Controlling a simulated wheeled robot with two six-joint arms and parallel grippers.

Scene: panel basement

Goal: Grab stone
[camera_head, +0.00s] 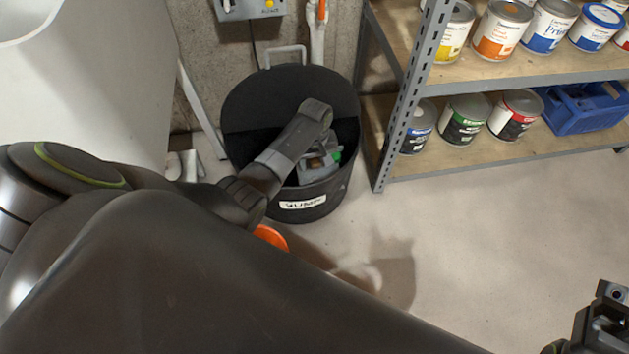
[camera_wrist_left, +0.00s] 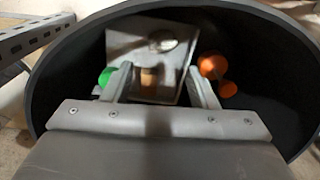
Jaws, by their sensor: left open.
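A black tub with a white label (camera_head: 302,202) stands on the floor, and its dark rim (camera_wrist_left: 292,32) fills the left wrist view. My left gripper (camera_head: 322,160) reaches down into the tub. In the left wrist view my left gripper (camera_wrist_left: 160,78) is open, its two fingers apart. A grey block-like thing (camera_wrist_left: 172,80) lies beyond and between the fingers, with a pale rounded patch on top and a small brown cylinder in front. I cannot tell whether any of these is the stone. My right gripper (camera_head: 605,322) is at the lower right, partly cut off.
Inside the tub are a green round thing (camera_wrist_left: 106,76) and orange round things (camera_wrist_left: 212,66). A metal shelf (camera_head: 440,80) with paint cans and a blue crate (camera_head: 585,108) stands to the right. An orange thing (camera_head: 271,237) shows beside my arm. The right floor is clear.

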